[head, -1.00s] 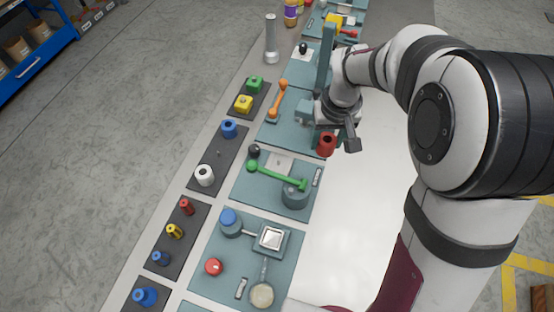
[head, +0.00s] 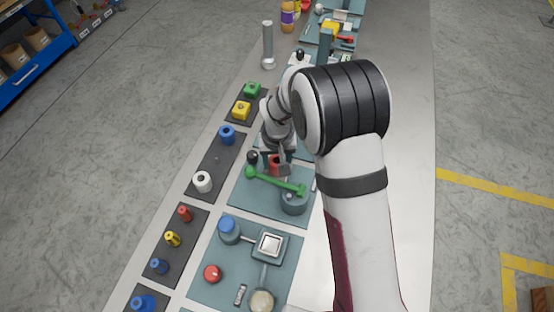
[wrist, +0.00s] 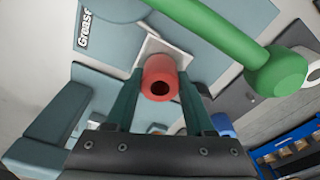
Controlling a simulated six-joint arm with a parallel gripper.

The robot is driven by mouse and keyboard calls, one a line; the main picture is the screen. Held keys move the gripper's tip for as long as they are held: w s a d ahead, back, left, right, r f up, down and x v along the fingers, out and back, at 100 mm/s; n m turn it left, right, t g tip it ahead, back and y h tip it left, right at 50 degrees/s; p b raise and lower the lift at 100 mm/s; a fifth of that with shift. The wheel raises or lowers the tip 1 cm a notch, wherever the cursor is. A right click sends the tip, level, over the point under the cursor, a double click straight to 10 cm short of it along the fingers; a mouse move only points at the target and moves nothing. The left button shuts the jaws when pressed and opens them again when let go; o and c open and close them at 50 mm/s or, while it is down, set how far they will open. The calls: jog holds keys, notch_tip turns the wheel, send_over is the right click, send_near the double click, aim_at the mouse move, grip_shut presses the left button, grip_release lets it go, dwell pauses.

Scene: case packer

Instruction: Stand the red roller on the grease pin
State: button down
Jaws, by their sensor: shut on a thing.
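The red roller (head: 273,164) is held in my gripper (head: 274,158), over the teal station with the green lever (head: 276,183). In the wrist view the roller (wrist: 158,68) sits between the two fingers of my gripper (wrist: 160,88), its dark bore facing the camera. A pale square plate (wrist: 170,44) lies just beyond the roller, and a "Grease" label (wrist: 88,28) is on the teal panel. I cannot make out the grease pin; the roller or gripper may hide it. Whether the roller touches anything below is unclear.
The green lever (wrist: 232,38) passes close beside the roller. A black knob (head: 252,157) and a grey-teal cylinder (head: 294,203) stand on the same station. A white roller (head: 202,182) and a blue roller (head: 227,134) stand on the dark tray to the left.

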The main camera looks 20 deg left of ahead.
jog(key=shift+f, duration=0.1)
jog(key=shift+c, duration=1.3)
grip_release()
notch_tip(320, 180, up, 12)
jog(key=s, duration=0.1)
jog(key=s+d+r+m, duration=0.2)
jog(key=s+d+r, duration=0.15)
jog(key=d, duration=0.25)
jog(key=s+d+r+m, duration=0.2)
jog(key=s+d+r, duration=0.15)
jog(key=d, duration=0.25)
jog(key=s+d+m, duration=0.3)
jog(key=s+d, duration=0.1)
jog(key=s, duration=0.4)
jog(key=s+d+m+g+y, duration=0.1)
jog(key=s+d+m, duration=0.2)
jog(key=s, duration=0.5)
jog(key=shift+s+d, duration=0.35)
jog(key=shift+d, duration=0.2)
